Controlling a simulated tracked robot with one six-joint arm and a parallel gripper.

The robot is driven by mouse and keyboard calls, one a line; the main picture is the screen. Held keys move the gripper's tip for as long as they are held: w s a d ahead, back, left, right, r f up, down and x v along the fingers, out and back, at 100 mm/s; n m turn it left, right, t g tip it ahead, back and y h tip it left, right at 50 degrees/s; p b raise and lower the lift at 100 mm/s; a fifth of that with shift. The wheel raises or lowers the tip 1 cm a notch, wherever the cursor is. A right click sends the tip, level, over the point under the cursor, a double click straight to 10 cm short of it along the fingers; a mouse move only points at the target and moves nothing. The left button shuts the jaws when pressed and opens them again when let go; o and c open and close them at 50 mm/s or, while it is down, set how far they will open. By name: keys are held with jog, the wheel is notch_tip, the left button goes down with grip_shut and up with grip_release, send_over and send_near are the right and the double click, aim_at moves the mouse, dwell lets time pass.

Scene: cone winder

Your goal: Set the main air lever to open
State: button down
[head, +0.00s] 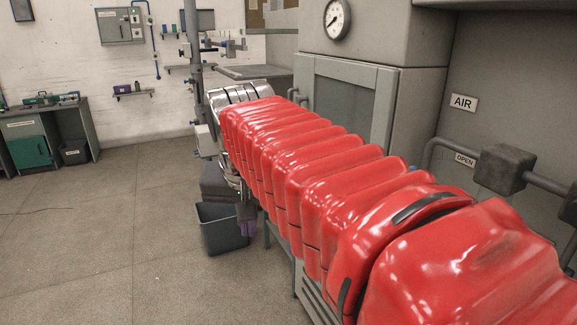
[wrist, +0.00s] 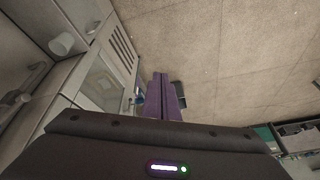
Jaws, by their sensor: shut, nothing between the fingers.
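In the head view an AIR sign (head: 464,103) and a smaller OPEN sign (head: 465,160) are on the grey machine wall at the right. A grey pipe (head: 437,150) runs beneath the AIR sign to a dark grey block (head: 505,169). I cannot make out the main air lever; my red arm covers the area below the signs. My gripper's purple fingers (head: 246,222) hang down at the arm's far end, well left of the signs. In the wrist view the gripper (wrist: 161,80) is shut and empty, its fingers side by side above the floor.
A grey cabinet with a glazed door (head: 345,95) and a round gauge (head: 337,18) stands behind my arm. A dark bin (head: 222,230) is on the floor near my gripper. A workbench (head: 45,120) stands at the far left. The floor (head: 100,240) at left is clear.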

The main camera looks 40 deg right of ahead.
jog(key=s+a+f+n+y, duration=0.1)
jog(key=s+a+f+n, duration=0.3)
jog(key=a+f, duration=0.2)
jog(key=s+a+f+n+t+y, duration=0.1)
jog(key=s+a+f+n, duration=0.2)
jog(key=a+f, duration=0.3)
jog(key=shift+s+a+f+n+t, duration=0.3)
jog(key=shift+s+a+f+n, duration=0.1)
jog(key=shift+a+n, duration=0.35)
